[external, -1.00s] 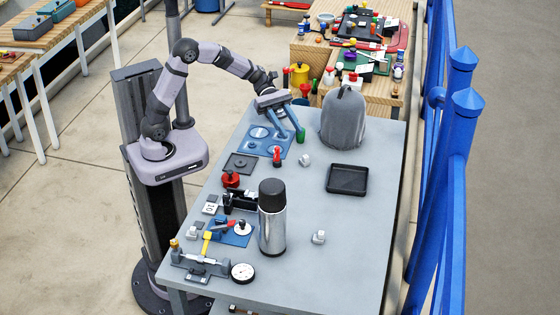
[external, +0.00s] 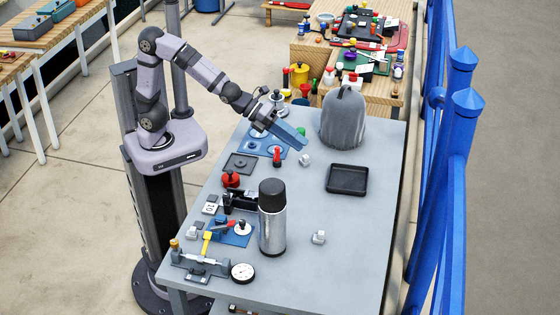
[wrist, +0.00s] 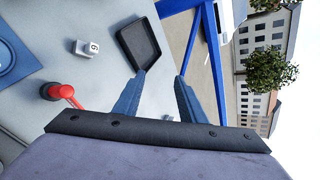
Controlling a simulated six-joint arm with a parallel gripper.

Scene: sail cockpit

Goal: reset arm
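My gripper (external: 292,137) is above the far left part of the grey table (external: 345,235), close to a blue plate (external: 268,147). In the wrist view my gripper (wrist: 157,97) shows its two blue fingers apart with nothing between them. A green object (external: 301,129) shows partly behind the fingers. A small white block (external: 305,160) is on the table just below the fingertips in the picture, and a red-handled piece (external: 277,157) stands beside the blue plate. The wrist view also shows the block marked with a digit (wrist: 86,48) and a black tray (wrist: 139,44).
A grey bag (external: 343,118) stands at the table's far side, with the black tray (external: 347,180) nearer. A tall steel flask (external: 272,220) stands mid-table. Small fixtures and a dial gauge (external: 243,272) line the left edge. A blue railing (external: 455,170) runs along the right. The table's right front is clear.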

